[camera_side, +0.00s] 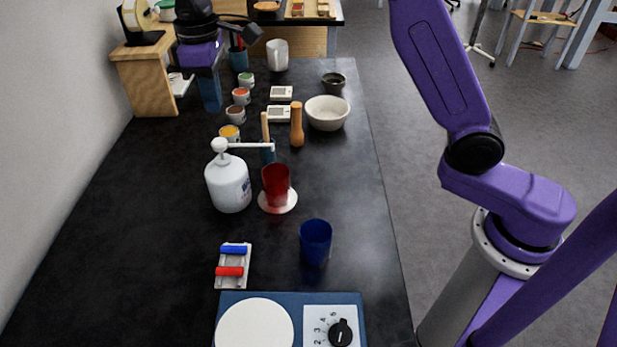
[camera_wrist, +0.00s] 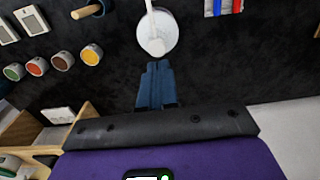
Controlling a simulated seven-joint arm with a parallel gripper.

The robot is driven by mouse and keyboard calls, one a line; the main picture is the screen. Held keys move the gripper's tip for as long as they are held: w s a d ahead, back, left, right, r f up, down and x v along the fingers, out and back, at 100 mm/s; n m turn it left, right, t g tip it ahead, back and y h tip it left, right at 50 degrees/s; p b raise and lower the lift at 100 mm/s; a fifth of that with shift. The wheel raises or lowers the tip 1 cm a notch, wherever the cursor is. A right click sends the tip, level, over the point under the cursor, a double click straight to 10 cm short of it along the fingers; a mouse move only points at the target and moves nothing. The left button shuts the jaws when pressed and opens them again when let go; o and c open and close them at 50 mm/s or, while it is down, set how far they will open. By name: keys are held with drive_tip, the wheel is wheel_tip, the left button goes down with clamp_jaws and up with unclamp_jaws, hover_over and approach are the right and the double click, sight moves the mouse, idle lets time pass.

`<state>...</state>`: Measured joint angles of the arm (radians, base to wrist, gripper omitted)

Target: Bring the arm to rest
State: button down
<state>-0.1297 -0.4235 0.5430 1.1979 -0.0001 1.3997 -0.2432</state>
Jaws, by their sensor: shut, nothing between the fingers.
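My gripper (camera_side: 211,106) hangs over the back left part of the black table, pointing down beside the wooden stand. Its two blue fingers are together with nothing between them. In the wrist view the shut fingertips (camera_wrist: 157,66) appear just below the white pump bottle (camera_wrist: 157,42), which looks apart from them in the side view.
The white pump bottle (camera_side: 229,184) stands mid-table, with a red cup (camera_side: 276,184) on a white disc beside it. Small paint pots (camera_side: 236,114) line up right of my gripper. The wooden stand (camera_side: 146,82) is close on its left. The front left table is clear.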

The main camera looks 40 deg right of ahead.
drive_tip(key=s+d+f+n, duration=0.1)
drive_tip(key=s+d+f, duration=0.1)
drive_tip(key=s+d, duration=0.4)
drive_tip(key=s+d+f+n, duration=0.1)
drive_tip(key=s+d, duration=0.6)
drive_tip(key=s, duration=1)
drive_tip(key=s+d+f+n, duration=0.1)
drive_tip(key=s+d+f, duration=0.2)
drive_tip(key=s+d, duration=0.3)
drive_tip(key=s, duration=0.5)
drive_tip(key=shift+s+d+f, duration=0.35)
